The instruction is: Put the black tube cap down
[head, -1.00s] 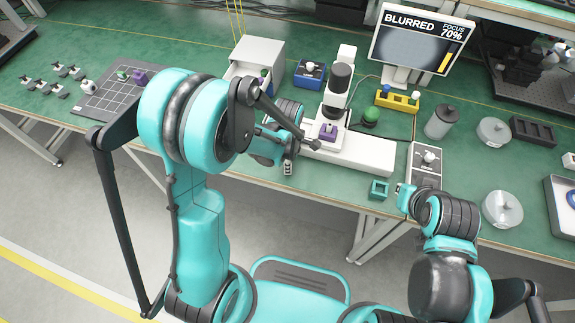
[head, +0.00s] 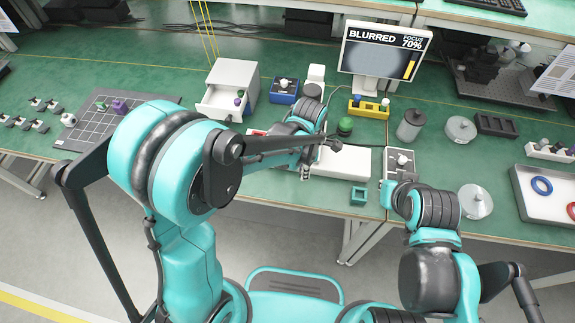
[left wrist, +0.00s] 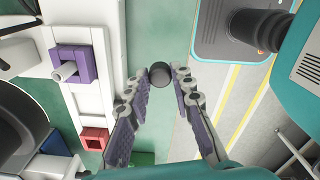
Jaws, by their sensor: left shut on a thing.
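The black tube cap (left wrist: 160,74) is pinched between the fingertips of my left gripper (left wrist: 161,84) in the left wrist view. It appears above a bare strip of green table, near the table's front edge. In the head view my left gripper (head: 306,168) is at the front of the white microscope base (head: 345,163), and I cannot make out the cap there. My right gripper (head: 388,192) is by the grey box with a white knob (head: 399,162), and its fingers are too hidden to read.
A purple block (left wrist: 72,64) with a pale rod sits on the white stage in the wrist view. A teal square holder (head: 360,196) stands near the front edge. A yellow rack (head: 368,108), an open white drawer (head: 222,104) and a grid mat (head: 88,130) stand around.

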